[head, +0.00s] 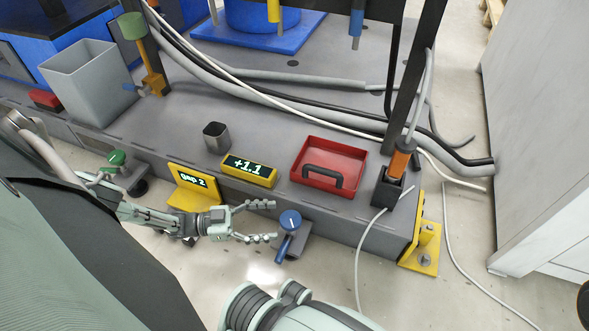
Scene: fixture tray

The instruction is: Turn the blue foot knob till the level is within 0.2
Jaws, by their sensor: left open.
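The blue foot knob (290,220) sits on a blue post at the front edge of the grey bench, with a white mark on its top. My left gripper (268,221) is open, its two fingers pointing right, just left of the knob. I cannot tell whether a finger touches the knob. The yellow level display (249,170) on the bench reads +1.1. A green knob (116,158) stands further left on the front edge. My right gripper is not in view.
A red tray with a black handle (333,160) lies right of the display. A grey bin (90,85) is at the left. Cables cross the bench; a yellow bracket (424,247) stands at the right corner.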

